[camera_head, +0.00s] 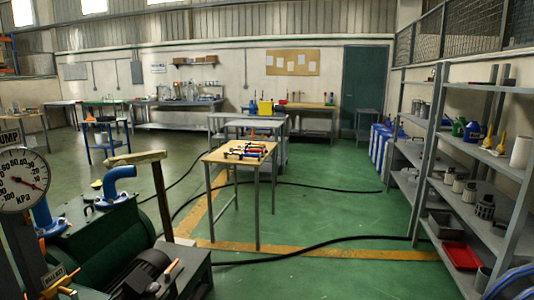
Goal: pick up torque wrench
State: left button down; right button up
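A small wooden-topped table (222,157) with grey legs stands ahead of me, near the middle of the camera_head view. Several hand tools (249,150) lie close together on its top, some dark, some with red, blue or yellow parts. They are too small for me to tell which one is the torque wrench. Neither of my grippers is in view.
A green pump unit (105,240) with a pressure gauge (22,180) and a wooden-topped post stands at the near left. Grey shelving (470,150) lines the right. Black hoses (300,253) cross the green floor. Open floor lies right of the table.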

aim_at(231, 150)
jog(key=z, duration=0.2)
jog(key=i, duration=0.6)
jog(key=z, duration=0.6)
jog(key=i, duration=1.95)
jog(key=u, duration=0.25)
jog(key=i, duration=1.95)
jog(key=u, duration=0.8)
